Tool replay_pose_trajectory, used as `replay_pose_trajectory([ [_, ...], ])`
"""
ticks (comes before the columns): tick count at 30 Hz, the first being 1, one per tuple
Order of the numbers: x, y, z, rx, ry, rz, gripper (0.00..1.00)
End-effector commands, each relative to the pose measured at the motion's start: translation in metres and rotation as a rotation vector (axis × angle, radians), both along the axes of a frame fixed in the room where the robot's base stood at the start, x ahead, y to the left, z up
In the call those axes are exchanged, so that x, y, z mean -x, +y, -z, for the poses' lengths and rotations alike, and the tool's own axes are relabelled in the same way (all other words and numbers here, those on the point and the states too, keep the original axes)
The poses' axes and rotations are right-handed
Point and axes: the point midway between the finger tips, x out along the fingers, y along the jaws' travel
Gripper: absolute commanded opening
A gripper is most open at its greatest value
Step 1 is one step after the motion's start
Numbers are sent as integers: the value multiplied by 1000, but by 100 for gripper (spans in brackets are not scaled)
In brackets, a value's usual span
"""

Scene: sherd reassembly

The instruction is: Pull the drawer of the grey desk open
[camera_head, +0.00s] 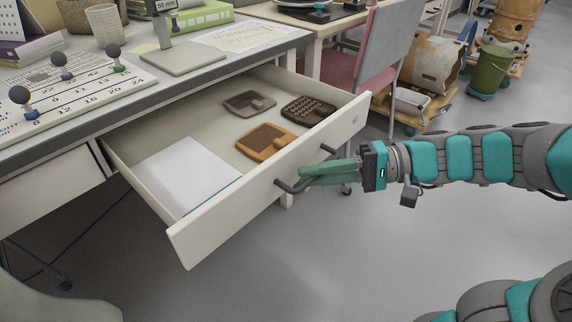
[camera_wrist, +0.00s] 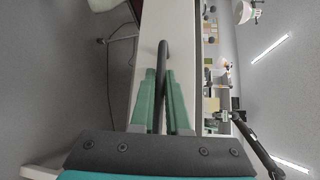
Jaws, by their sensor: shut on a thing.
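The drawer (camera_head: 190,244) of the grey desk (camera_head: 215,68) stands well open in the head view. Inside it lie white paper (camera_head: 185,172), an orange-brown sherd-like tray (camera_head: 262,148), a grey tray (camera_head: 240,108) and a dark brown piece with small hollows (camera_head: 308,110). My gripper (camera_head: 310,176) has green fingers shut on the dark bar handle (camera_head: 288,187) at the drawer front. In the wrist view the handle (camera_wrist: 162,58) runs between the two green fingers (camera_wrist: 160,95). The fingers hide part of the handle.
The desk top holds a printed board (camera_head: 75,85) with knobbed pegs and a grey stand (camera_head: 183,58). A chair with a pink seat (camera_head: 340,65) stands behind the drawer. A green bucket (camera_head: 490,68) is at the back right. The floor (camera_head: 300,260) before the drawer is clear.

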Motion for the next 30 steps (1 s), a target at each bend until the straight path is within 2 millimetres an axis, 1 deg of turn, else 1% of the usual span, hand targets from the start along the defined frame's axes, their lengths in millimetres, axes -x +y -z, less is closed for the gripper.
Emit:
replay_pose_trajectory([
  [1,5,-8,3,3,-1,4,0],
  [3,11,-15,3,3,-1,4,0],
  [9,22,-27,2,5,-1,2,0],
  [13,25,-31,2,4,-1,1,0],
  [23,26,-31,1,3,0,1,0],
  [24,26,-31,1,3,0,1,16],
  [30,26,-31,1,2,0,1,38],
])
